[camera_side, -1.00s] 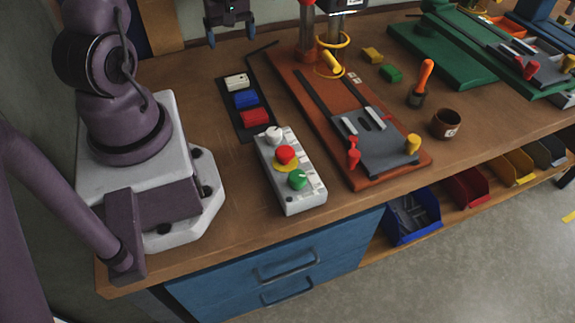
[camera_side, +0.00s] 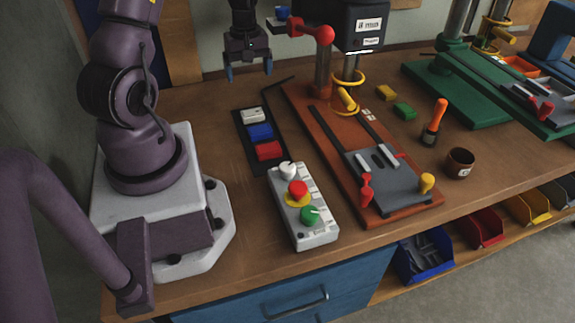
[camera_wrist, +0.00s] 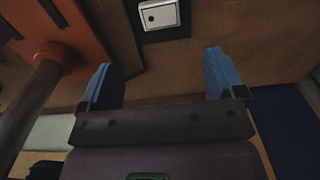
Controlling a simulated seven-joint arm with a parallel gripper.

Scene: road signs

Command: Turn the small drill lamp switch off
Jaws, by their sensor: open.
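A black strip (camera_side: 244,138) on the bench holds a white switch (camera_side: 252,116), a blue switch (camera_side: 261,132) and a red switch (camera_side: 269,151) in a row, left of the small drill with the orange base (camera_side: 388,216). I cannot read which one is the lamp's. My gripper (camera_side: 249,71) hangs above the bench, beyond the white end of the strip. It is open and empty, with blue fingertips. In the wrist view the white switch (camera_wrist: 160,14) is at the top edge, ahead of the open fingers and apart from them. The blue and red switches are outside that view.
A grey control box (camera_side: 303,228) with a white knob, a red button and a green knob stands in front of the strip. The drill's column (camera_side: 323,72) rises right of my gripper. A screwdriver in a holder (camera_side: 430,135) and a cup (camera_side: 460,163) stand farther right.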

